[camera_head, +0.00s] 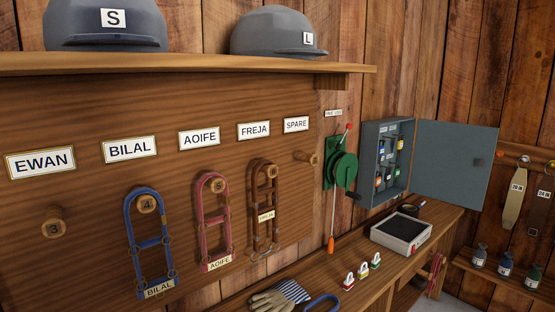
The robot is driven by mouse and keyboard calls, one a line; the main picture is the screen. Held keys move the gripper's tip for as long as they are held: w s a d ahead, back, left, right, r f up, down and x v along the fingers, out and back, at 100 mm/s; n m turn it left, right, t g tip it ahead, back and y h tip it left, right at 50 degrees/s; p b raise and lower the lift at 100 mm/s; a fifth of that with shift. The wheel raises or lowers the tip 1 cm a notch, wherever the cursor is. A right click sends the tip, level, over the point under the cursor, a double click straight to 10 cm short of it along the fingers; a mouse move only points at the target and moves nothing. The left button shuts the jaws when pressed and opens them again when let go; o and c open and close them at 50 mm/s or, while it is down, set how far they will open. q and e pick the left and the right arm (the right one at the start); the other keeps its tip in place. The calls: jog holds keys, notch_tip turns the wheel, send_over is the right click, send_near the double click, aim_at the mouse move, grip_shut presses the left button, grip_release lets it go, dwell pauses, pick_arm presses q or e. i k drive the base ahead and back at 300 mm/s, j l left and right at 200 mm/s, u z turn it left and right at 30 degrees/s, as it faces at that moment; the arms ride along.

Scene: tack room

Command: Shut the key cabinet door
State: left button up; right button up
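The grey key cabinet (376,165) hangs on the wooden wall at right of centre. Its door (455,165) stands wide open, swung out to the right. A small dark knob shows near the door's right edge. Inside the cabinet, several keys with coloured tags (388,160) hang in rows. Neither of my grippers shows in the view.
Below the cabinet, a wooden bench (340,272) holds a grey tray (402,232), several small tagged items and gloves (272,300). A green crank winch (341,168) is mounted just left of the cabinet. Straps (515,210) hang at the far right, above a shelf with bottles (505,265).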

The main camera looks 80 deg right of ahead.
aim_at(446, 157)
jog(key=z, duration=3.45)
jog(key=i+l+u, duration=0.1)
jog(key=i+l, duration=0.35)
jog(key=i, duration=0.05)
